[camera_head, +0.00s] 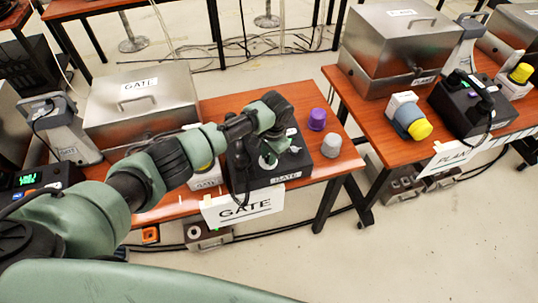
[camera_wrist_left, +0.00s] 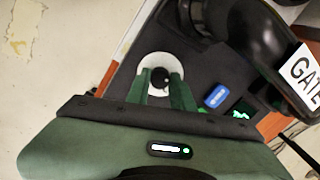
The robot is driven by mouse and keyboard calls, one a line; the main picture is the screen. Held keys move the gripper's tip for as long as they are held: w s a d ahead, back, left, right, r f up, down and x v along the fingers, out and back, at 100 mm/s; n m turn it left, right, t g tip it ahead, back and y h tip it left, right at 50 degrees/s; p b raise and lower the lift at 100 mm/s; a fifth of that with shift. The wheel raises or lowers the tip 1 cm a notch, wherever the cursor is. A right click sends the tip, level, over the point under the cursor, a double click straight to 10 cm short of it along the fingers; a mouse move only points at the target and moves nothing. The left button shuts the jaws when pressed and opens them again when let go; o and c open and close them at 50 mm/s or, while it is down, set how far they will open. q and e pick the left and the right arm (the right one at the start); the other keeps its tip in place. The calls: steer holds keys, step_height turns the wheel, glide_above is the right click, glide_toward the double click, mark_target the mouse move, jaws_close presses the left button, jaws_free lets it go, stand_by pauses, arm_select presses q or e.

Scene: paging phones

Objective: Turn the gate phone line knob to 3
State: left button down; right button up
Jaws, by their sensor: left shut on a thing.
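The gate phone (camera_head: 285,172) is a black box with a GATE label, standing on the wooden table behind the hanging GATE sign (camera_head: 243,204). Its line knob (camera_wrist_left: 160,77) is a small dark knob on a round white dial in the left wrist view. My left arm reaches down over the phone from the left. My left gripper (camera_wrist_left: 160,88) has its green fingers on either side of the knob and is shut on it. It also shows in the head view (camera_head: 269,158), where the knob is mostly hidden. The number the knob points to cannot be read. My right gripper is out of view.
A black handset (camera_wrist_left: 245,35) lies beside the dial, near a blue button (camera_wrist_left: 216,96). A purple cap (camera_head: 317,119) and a grey cap (camera_head: 331,147) stand right of the phone. A metal GATE case (camera_head: 140,105) stands left. The PLANT table (camera_head: 380,120) is further right, across a gap.

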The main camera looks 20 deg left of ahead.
arm_select(q)
steer(key=shift+m, duration=0.3)
steer(key=m+p, duration=0.1)
steer(key=m, duration=0.2)
steer(key=shift+r+m, duration=0.1)
steer(key=shift+m, duration=0.2)
steer(key=m+p, duration=0.1)
steer(key=m, duration=0.2)
steer(key=shift+d, duration=0.1)
steer(key=m, duration=0.5)
steer(key=shift+s+y+p, duration=0.1)
steer(key=shift+y+p, duration=0.2)
steer(key=shift+p, duration=0.1)
steer(key=shift+m+t, duration=0.4)
steer(key=shift+m, duration=1.4)
steer(key=c, duration=1.2)
jaws_free()
steer(key=shift+c, duration=0.2)
